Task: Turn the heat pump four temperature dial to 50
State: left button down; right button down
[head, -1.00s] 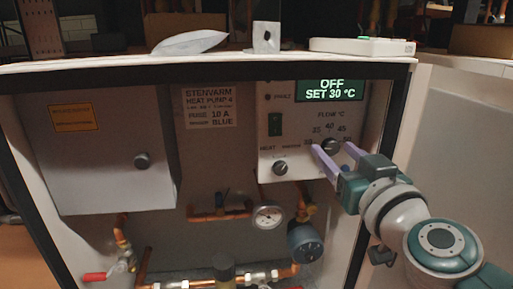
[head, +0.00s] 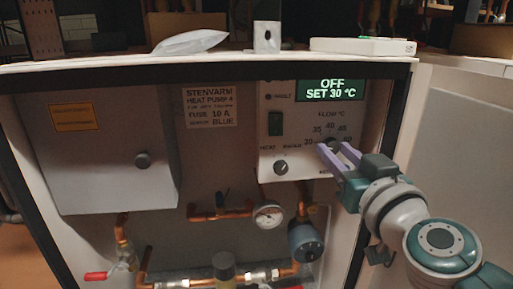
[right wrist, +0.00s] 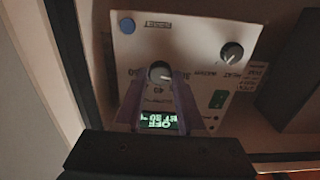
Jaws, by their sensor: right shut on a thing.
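The temperature dial (head: 331,142) is a dark round knob under the FLOW °C label on the white control panel. Its scale runs from 30 at the left round to the right, with 40 at the top. In the right wrist view the dial (right wrist: 160,71) shows upside down between my fingers. My right gripper (head: 335,148) is shut on the dial, with its pale purple fingers on either side; it also shows in the right wrist view (right wrist: 160,80). The green display (head: 331,90) reads OFF, SET 30 °C. My left gripper is out of view.
A HEAT knob (head: 281,168) and a dark green switch (head: 275,123) sit left of the dial. A blue button (right wrist: 127,25) shows in the right wrist view. A gauge (head: 268,215) and copper pipes lie below. The open door (head: 455,130) stands at the right.

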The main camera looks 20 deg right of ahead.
jog(key=m, duration=0.3)
jog(key=shift+p, duration=0.35)
jog(key=m, duration=0.7)
jog(key=shift+m, duration=0.4)
jog(key=m, duration=0.4)
jog(key=shift+f+m, duration=0.1)
jog(key=shift+m, duration=0.2)
jog(key=m, duration=0.3)
jog(key=shift+m, duration=0.3)
jog(key=m, duration=0.4)
jog(key=shift+m+b, duration=0.3)
jog(key=m, duration=0.5)
jog(key=shift+f+b, duration=0.1)
jog(key=shift+b, duration=0.25)
jog(key=shift+m, duration=1.3)
